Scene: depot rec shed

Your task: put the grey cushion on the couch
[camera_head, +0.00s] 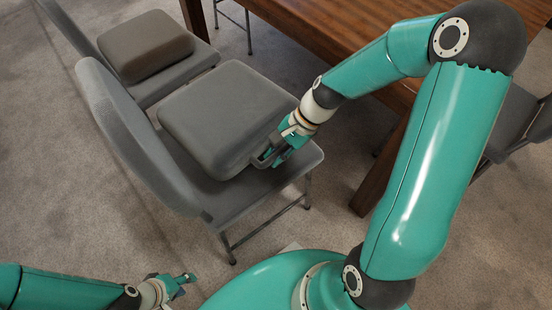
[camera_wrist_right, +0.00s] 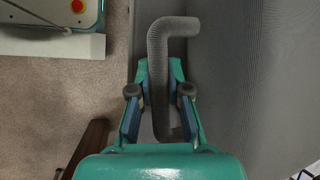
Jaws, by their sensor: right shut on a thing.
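The grey cushion (camera_head: 225,115) lies on the seat of a grey folding chair (camera_head: 140,145). My right gripper (camera_head: 270,157) is at the cushion's near right side, shut on its grey strap handle. In the right wrist view the ribbed handle (camera_wrist_right: 159,75) passes between the two fingers of my right gripper (camera_wrist_right: 160,92). My left gripper (camera_head: 183,283) is low at the bottom left, well apart from the cushion, and appears empty; its finger gap is too small to judge. No couch shows in either view.
A brown cushion (camera_head: 146,44) lies on a second grey chair (camera_head: 175,78) at the upper left. A wooden table (camera_head: 320,25) stands behind, with another chair (camera_head: 510,120) at the right. Carpet (camera_head: 50,170) is clear at the left.

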